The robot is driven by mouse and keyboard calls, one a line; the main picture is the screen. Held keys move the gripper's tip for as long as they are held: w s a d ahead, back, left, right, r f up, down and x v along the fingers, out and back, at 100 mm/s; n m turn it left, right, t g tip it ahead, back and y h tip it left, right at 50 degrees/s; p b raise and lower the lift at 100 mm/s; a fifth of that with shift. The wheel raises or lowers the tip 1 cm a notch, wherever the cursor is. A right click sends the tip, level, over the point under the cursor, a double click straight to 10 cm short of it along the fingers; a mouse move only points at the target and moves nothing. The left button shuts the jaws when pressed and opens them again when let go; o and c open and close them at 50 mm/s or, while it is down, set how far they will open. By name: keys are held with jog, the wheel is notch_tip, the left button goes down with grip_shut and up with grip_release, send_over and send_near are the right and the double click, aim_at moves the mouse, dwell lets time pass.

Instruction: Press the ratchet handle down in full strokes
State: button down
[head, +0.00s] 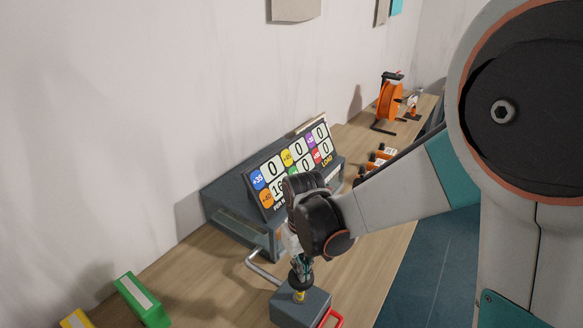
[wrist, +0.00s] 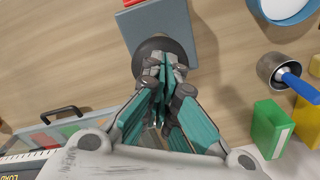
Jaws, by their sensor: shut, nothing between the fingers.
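A grey block (head: 300,308) stands on the wooden bench, with an upright post that has a yellow band (head: 299,296) and a dark round top (head: 296,279). In the wrist view the grey block (wrist: 190,30) and its dark round top (wrist: 146,67) lie beyond my fingertips. My gripper (head: 300,268) is shut with nothing in it, pointing down at the dark top; it also shows in the wrist view (wrist: 163,68). I cannot tell whether the fingertips touch the top. A bent metal bar (head: 262,272) is beside the block. I cannot tell which part is the ratchet handle.
A grey unit with a number display (head: 290,165) stands behind my gripper. A red handle (head: 331,318) is at the block's right side. A green box (head: 142,300) and a yellow box (head: 76,319) are at lower left. An orange reel (head: 389,101) stands farther back.

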jog(key=shift+f+b, duration=2.15)
jog(key=shift+f, duration=0.5)
jog(key=shift+r, duration=0.15)
jog(key=shift+r+p, duration=3.5)
jog(key=shift+r, duration=1.55)
jog(key=shift+f, duration=0.2)
